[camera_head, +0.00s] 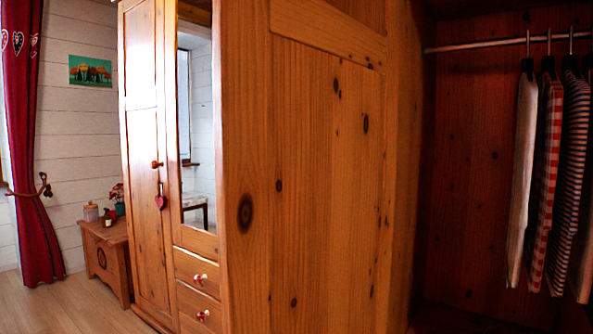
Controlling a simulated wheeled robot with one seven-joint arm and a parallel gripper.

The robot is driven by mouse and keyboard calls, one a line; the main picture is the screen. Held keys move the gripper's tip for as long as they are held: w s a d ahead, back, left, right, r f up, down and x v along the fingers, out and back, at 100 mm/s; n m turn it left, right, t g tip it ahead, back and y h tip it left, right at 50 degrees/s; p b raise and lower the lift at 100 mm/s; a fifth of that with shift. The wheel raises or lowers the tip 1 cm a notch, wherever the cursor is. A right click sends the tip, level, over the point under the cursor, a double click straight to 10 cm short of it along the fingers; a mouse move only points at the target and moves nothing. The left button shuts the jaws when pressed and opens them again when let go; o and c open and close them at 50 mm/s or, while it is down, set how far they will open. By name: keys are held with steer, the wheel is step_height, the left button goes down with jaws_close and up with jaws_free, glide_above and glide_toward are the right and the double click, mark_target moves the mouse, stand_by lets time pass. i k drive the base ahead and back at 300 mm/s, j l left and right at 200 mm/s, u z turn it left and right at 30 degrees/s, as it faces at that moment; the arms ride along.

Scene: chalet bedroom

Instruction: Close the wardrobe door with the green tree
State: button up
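An open wardrobe interior of dark reddish wood (468,185) fills the right of the head view. A broad, framed wood panel with dark knots (325,190) stands upright at its left, close to me. It looks like a wardrobe door swung open, but I cannot tell for sure that it is not a side wall. No green tree shows on the face I see. My gripper is not in view.
Striped, checked and white clothes (573,170) hang from a metal rail (480,45) inside. Beyond the panel are a tall wooden door with a heart pendant (161,200), a mirror (198,130) and drawers (198,275). A chest (105,255) and red curtain (30,180) stand left; floor (60,305) is clear.

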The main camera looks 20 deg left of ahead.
mark_target(306, 98)
steer(key=k+j+z, duration=0.1)
steer(key=j, duration=0.3)
steer(key=k+j+z, duration=0.1)
steer(key=j, duration=0.3)
steer(key=k+j+z, duration=0.15)
steer(key=k+j, duration=0.15)
steer(key=k+j+z, duration=0.1)
steer(key=j, duration=1.1)
steer(key=k+l, duration=0.3)
steer(key=l, duration=0.15)
steer(key=k+l, duration=0.3)
steer(key=i+j, duration=0.2)
steer(key=i, duration=0.25)
steer(key=j+u, duration=0.05)
